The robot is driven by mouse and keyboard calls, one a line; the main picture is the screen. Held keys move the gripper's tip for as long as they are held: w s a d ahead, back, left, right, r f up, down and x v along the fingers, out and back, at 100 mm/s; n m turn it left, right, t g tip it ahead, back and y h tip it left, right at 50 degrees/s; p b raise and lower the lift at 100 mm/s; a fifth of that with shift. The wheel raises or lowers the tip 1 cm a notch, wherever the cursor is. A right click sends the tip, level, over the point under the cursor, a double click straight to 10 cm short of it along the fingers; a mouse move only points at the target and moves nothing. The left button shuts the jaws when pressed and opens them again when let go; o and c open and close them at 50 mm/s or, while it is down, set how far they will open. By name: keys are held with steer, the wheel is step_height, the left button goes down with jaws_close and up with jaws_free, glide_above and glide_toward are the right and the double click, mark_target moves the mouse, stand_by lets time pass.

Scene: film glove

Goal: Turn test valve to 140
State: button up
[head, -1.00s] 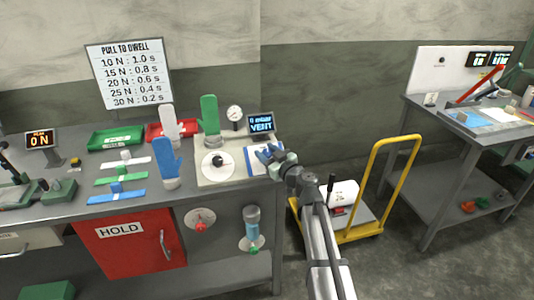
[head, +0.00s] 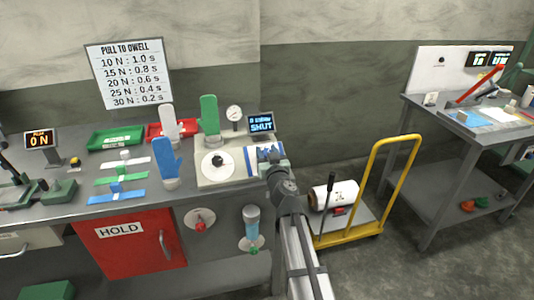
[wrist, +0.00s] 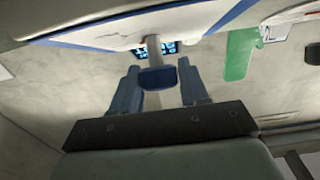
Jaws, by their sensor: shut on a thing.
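My gripper (head: 268,153) is at the right end of the bench, just in front of the small display (head: 261,122), which reads SHUT. In the wrist view its two blue fingers (wrist: 160,88) are closed about a dark blue grip (wrist: 157,78) on a pale stem. The stem reaches up to a white, blue-edged surface (wrist: 100,30). This grip appears to be the test valve's handle; no angle mark is readable, and my gripper hides it in the head view. A white round dial with a black knob (head: 218,163) lies left of my gripper, apart from it.
Blue (head: 167,162), white (head: 169,125) and green (head: 209,116) glove forms stand on the bench left of my gripper. A round gauge (head: 234,113) stands beside the display. A yellow-handled trolley (head: 378,190) carries a white roll (head: 334,193) on the floor to the right.

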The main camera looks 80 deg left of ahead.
steer(key=shift+r, duration=0.1)
steer(key=o, duration=1)
steer(key=shift+c, duration=0.2)
steer(key=d, duration=1.3)
steer(key=shift+d+f, duration=0.3)
steer(key=shift+d, duration=0.1)
